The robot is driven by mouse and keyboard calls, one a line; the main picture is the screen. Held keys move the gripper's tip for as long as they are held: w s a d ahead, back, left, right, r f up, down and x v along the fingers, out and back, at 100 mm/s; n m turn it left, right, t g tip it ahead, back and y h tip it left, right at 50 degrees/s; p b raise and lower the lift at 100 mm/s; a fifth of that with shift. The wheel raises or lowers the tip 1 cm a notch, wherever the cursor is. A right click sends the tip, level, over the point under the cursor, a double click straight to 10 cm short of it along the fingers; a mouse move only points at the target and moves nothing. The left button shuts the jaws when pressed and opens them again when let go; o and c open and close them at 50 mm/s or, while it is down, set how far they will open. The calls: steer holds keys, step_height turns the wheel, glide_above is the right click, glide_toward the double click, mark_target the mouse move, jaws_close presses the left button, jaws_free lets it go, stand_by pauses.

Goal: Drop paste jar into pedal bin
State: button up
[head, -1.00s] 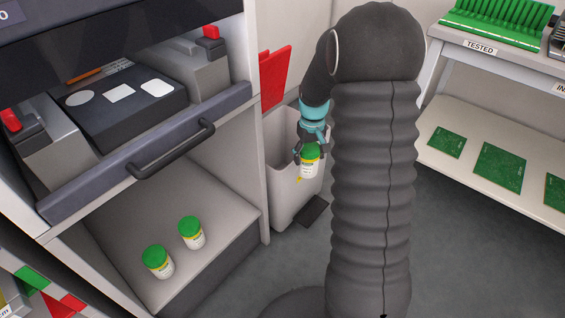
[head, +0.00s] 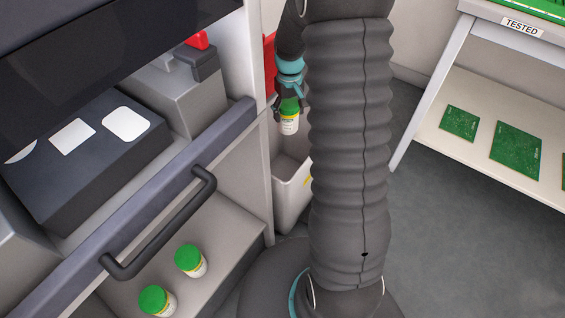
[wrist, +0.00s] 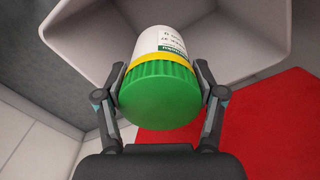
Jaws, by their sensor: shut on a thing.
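A white paste jar (head: 289,125) with a green lid and yellow band is held in my gripper (head: 290,108). In the wrist view my gripper (wrist: 160,98) is shut on the jar (wrist: 160,95), one finger on each side, with the lid facing the camera. The pale grey pedal bin (head: 291,198) stands on the floor with a raised red lid (head: 269,60). The jar is above the bin's mouth in the head view. In the wrist view the bin's open rim (wrist: 80,72) lies beyond the jar. My arm hides part of the bin in the head view.
Two similar green-lidded jars (head: 190,260) (head: 157,301) stand on the low shelf at left. A drawer with a dark handle (head: 165,225) is above them. A rack with green boards (head: 515,150) stands at right, with open floor before it.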

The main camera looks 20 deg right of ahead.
steer(key=shift+d+f+b, duration=0.1)
steer(key=shift+f+b, duration=1.2)
steer(key=shift+f, duration=1.4)
steer(key=o, duration=1.8)
steer(key=shift+c, duration=0.2)
step_height(320, 180, up, 12)
steer(key=shift+r, duration=0.1)
